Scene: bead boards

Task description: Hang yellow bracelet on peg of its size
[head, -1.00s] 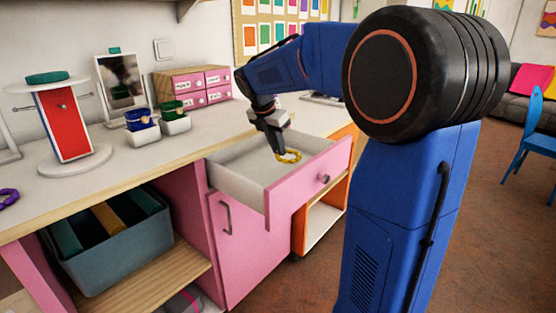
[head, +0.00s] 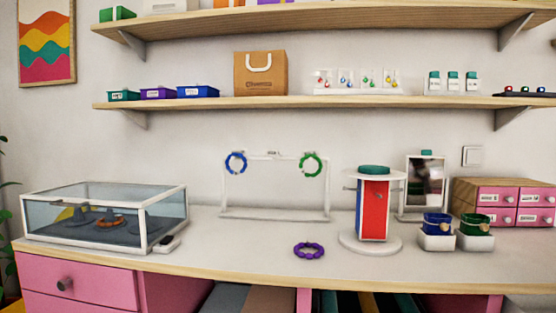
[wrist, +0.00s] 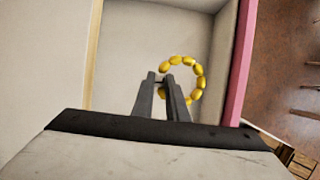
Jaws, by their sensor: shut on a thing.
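The yellow bracelet (wrist: 200,69), a ring of yellow beads, shows in the wrist view. My gripper (wrist: 164,80) is shut on its left side, over the open drawer (wrist: 135,45); how high it hangs I cannot tell. My gripper is outside the head view. In the head view a white rack (head: 275,217) stands on the counter, with a blue bracelet (head: 228,164) at its left and a green bracelet (head: 320,165) at its right. A red and blue column stand (head: 371,212) has small pegs on its sides.
A purple bracelet (head: 309,251) lies on the counter (head: 230,250) in front of the rack. A glass case (head: 60,215) is at left. Two boxes with blue and green bands (head: 437,240), a mirror (head: 426,185) and pink drawers (head: 505,200) are at right. Shelves hang above.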

